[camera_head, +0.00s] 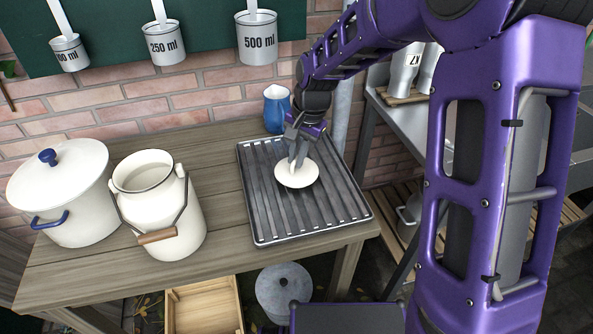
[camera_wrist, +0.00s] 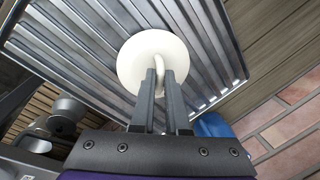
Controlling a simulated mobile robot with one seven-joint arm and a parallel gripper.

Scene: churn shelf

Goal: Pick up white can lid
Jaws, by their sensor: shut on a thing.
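The white can lid (camera_head: 297,175) is a round white disc over the ribbed metal tray (camera_head: 262,225) on the wooden table. In the wrist view the lid (camera_wrist: 136,62) shows a raised loop handle at its middle. My gripper (camera_head: 297,158) comes down from above and is shut on that handle. In the wrist view my gripper's two fingers (camera_wrist: 161,76) stand close together at the handle. Whether the lid touches the tray or hangs just above it, I cannot tell. The open white can (camera_head: 158,203) with a wire and wooden handle stands left of the tray.
A white lidded pot (camera_head: 62,205) stands at the table's left. A blue jug (camera_head: 276,110) stands behind the tray by the brick wall. Metal measuring cups, such as the 500 ml one (camera_head: 257,42), hang above. A wooden crate (camera_head: 203,308) and a grey lidded container (camera_head: 284,290) are below.

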